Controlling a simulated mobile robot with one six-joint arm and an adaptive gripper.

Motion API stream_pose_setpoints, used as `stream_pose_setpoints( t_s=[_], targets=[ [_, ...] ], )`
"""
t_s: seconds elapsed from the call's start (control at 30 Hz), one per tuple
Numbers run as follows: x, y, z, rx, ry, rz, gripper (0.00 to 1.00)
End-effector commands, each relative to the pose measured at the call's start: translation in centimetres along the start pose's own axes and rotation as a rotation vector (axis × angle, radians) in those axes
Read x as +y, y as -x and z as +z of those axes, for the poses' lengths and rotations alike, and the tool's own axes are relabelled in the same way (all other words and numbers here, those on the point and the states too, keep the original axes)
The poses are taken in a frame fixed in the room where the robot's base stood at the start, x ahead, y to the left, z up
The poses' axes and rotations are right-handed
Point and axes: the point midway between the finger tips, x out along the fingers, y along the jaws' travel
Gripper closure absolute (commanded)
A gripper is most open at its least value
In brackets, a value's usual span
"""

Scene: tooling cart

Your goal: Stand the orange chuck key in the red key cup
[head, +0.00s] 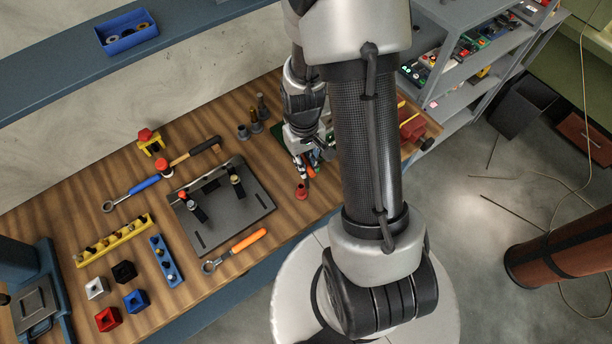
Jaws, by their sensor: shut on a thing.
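My gripper (304,171) is over the right part of the wooden bench, pointing down, small and partly hidden by my own arm. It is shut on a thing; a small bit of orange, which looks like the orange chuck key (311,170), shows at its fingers. The key's lower end and its tilt are too small to tell. A small red cup (301,191), which looks like the red key cup, is on the bench just below the fingers in the picture. I cannot tell whether the key touches the cup.
A dark fixture plate (222,218) with clamps lies left of the cup. An orange-handled wrench (235,250) lies near the front edge. Dark tool holders (256,120) stand behind the gripper. A red object (412,124) is at the right end. Bare bench lies between plate and cup.

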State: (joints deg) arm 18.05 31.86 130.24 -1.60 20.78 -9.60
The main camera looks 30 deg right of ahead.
Motion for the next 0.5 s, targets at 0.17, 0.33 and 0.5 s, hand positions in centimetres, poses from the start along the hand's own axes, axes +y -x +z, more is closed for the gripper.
stream_pose_setpoints(
  t_s=[0.17, 0.33, 0.5],
  targets=[
    [-0.3, 1.5, -1.8, 0.046, 0.134, 0.003, 1.0],
    [-0.3, 1.2, -2.2, 0.054, 0.16, 0.003, 1.0],
    [-0.3, 0.2, -2.2, 0.052, 0.158, 0.002, 1.0]
  ],
)
